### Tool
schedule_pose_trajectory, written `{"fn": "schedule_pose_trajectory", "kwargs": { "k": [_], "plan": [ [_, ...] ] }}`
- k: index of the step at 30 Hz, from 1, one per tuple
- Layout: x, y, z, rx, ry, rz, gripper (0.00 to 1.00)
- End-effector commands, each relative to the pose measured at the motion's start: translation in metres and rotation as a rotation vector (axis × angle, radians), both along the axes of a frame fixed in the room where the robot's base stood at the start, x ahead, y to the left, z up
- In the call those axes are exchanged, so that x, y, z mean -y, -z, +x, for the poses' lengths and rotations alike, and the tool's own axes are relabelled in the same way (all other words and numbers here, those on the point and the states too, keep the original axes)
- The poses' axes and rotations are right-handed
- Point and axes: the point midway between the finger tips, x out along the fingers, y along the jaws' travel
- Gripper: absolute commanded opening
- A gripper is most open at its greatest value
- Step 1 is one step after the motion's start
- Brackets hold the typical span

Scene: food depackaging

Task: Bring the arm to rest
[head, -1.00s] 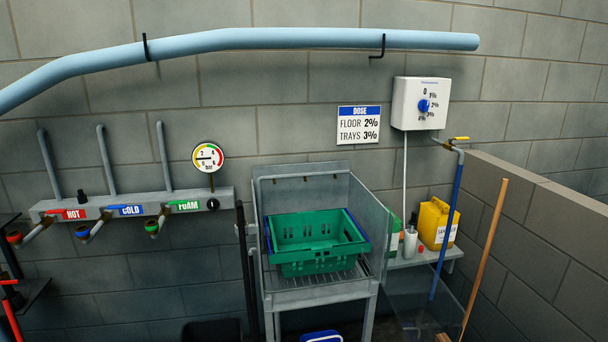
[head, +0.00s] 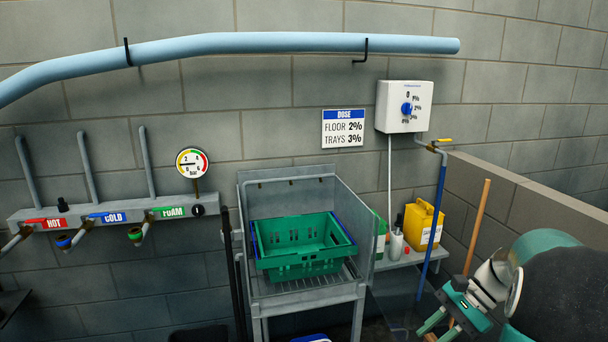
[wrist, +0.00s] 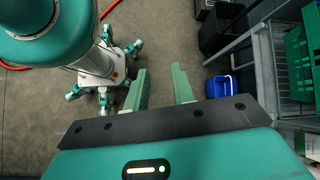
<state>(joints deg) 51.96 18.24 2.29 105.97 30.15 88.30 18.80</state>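My gripper (head: 436,329) is in the lower right of the head view, at the end of my green and grey arm, with its fingers pointing down and to the left. In the wrist view my gripper (wrist: 160,72) has its two green fingers apart, with only bare floor between them. It touches nothing that I can see. My own base and legs show at the upper left of the wrist view.
A green crate (head: 303,262) sits in a metal sink stand (head: 305,298). A yellow container (head: 422,222) stands on a shelf to its right. A wooden pole (head: 478,225) leans near my arm. A blue bucket (wrist: 219,87) is on the floor.

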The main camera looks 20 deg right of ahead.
Motion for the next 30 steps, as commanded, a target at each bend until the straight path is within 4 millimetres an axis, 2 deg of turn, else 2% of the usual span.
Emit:
{"fn": "schedule_pose_trajectory", "kwargs": {
  "k": [1, 6, 15, 24, 30],
  "plan": [
    [-0.022, -0.010, 0.003, 0.020, -0.063, -0.062, 0.25],
    [-0.078, -0.032, 0.001, 0.103, -0.258, -0.258, 0.25],
    [-0.162, -0.061, -0.022, 0.315, -0.604, -0.578, 0.25],
    [-0.223, -0.079, -0.057, 0.606, -0.931, -0.860, 0.25],
    [-0.246, -0.083, -0.075, 0.778, -1.082, -0.988, 0.25]
  ]
}}
